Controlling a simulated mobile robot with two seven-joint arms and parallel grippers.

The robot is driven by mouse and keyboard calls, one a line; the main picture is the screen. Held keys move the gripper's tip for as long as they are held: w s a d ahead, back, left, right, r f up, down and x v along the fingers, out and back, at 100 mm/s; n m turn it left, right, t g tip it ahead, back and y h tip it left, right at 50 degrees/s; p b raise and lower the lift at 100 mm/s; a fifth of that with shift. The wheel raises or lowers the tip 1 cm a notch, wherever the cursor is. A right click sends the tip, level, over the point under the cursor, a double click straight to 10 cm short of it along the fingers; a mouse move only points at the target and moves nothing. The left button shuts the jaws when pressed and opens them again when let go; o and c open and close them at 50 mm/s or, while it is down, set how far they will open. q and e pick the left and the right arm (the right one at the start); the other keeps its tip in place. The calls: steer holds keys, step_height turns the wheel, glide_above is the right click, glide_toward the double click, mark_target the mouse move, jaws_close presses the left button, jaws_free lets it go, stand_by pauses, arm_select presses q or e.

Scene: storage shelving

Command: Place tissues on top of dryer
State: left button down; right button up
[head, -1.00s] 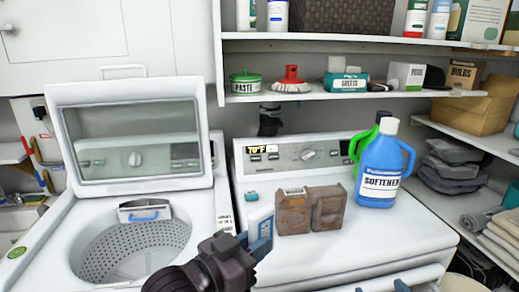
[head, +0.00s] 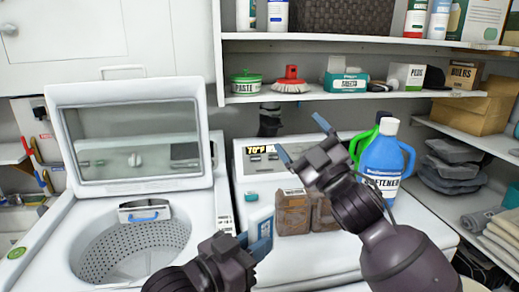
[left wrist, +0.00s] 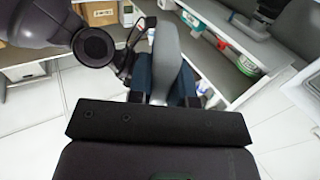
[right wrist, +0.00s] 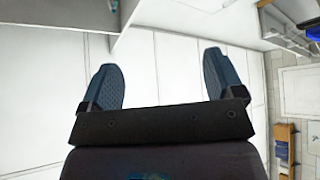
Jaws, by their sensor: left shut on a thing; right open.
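The dryer is the white machine on the right (head: 432,208), with a control panel at its back. My left gripper (head: 262,236) is shut on a white packet with blue lettering (head: 258,216), held upright over the dryer's left front. Whether it touches the top I cannot tell. In the left wrist view the packet (left wrist: 166,55) shows as a pale grey slab between the fingers. Whether it is the tissues is unclear. My right gripper (head: 302,140) is open and empty above the dryer, its fingers apart in the right wrist view (right wrist: 165,80).
Two brown boxes (head: 293,212) and a blue softener jug (head: 382,160) with a green jug (head: 362,146) behind stand on the dryer. The washer (head: 40,240) has its lid up. A shelf (head: 300,98) above holds a teal box (head: 346,83), a brush and a paste tub.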

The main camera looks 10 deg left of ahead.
steer(key=s+a+r+n+g+y, duration=0.4)
steer(key=a+r+n+g, duration=0.15)
steer(key=r+n, duration=0.2)
steer(key=s+a+r+n+g+y, duration=0.4)
steer(key=a+r+n+g+y, duration=0.15)
steer(key=n+g, duration=0.2)
steer(key=s+a+r+n+g+h, duration=0.4)
steer(key=s+a+n+g+h, duration=0.4)
steer(key=s+n+g, duration=0.45)
steer(key=n+t+h, duration=0.1)
steer(key=t+h, duration=0.7)
steer(key=h, duration=0.9)
glide_toward(259, 210)
step_height(259, 210, down, 11)
steer(key=shift+a+r, duration=0.1)
steer(key=shift+c, duration=0.3)
